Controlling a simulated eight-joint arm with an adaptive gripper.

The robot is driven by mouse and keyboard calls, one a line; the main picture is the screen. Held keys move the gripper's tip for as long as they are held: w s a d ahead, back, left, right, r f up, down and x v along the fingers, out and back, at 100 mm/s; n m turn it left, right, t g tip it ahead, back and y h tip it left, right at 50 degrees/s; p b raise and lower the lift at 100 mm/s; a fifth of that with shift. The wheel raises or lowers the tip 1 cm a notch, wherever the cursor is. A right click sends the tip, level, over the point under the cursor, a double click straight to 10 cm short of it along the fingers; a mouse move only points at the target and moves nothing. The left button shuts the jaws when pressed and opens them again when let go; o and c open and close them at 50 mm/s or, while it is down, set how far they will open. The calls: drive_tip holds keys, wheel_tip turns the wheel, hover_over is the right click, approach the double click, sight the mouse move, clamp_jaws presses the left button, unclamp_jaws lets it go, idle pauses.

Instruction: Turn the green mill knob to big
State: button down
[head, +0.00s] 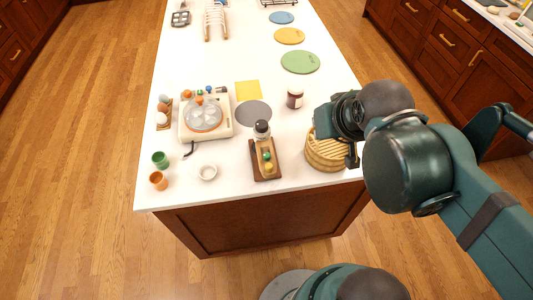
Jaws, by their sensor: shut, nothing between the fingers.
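A small wooden stand (258,172) is near the front edge of the white island, with a green knob (266,156) on it. A yellow ball-like part (268,168) sits just in front of the green knob. A dark-and-silver rounded piece (262,130) stands at the back of the stand. Any size markings are too small to read. My gripper (352,160) is shut and empty, to the right of the stand and apart from it. It hangs over or beside the right part of the bamboo steamer; its contact with it cannot be told.
The round bamboo steamer (322,155) is right of the stand. A dark-lidded jar (294,99), a grey disc (253,114) and a yellow square (248,90) lie behind. A cream appliance (221,128), white bowl (207,171), green cup (160,159) and orange cup (158,180) are left.

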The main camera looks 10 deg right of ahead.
drive_tip(key=c, duration=2.4)
unclamp_jaws()
drive_tip(key=shift+a, duration=0.1)
drive_tip(key=shift+o, duration=0.2)
drive_tip(key=m+g+p, duration=0.7)
drive_tip(key=m+p, duration=0.2)
drive_tip(key=p, duration=0.2)
hover_over(267, 155)
drive_tip(key=shift+w+f, duration=0.15)
drive_tip(key=shift+f, duration=2)
drive_tip(key=shift+f, duration=0.2)
drive_tip(key=shift+f, duration=3.7)
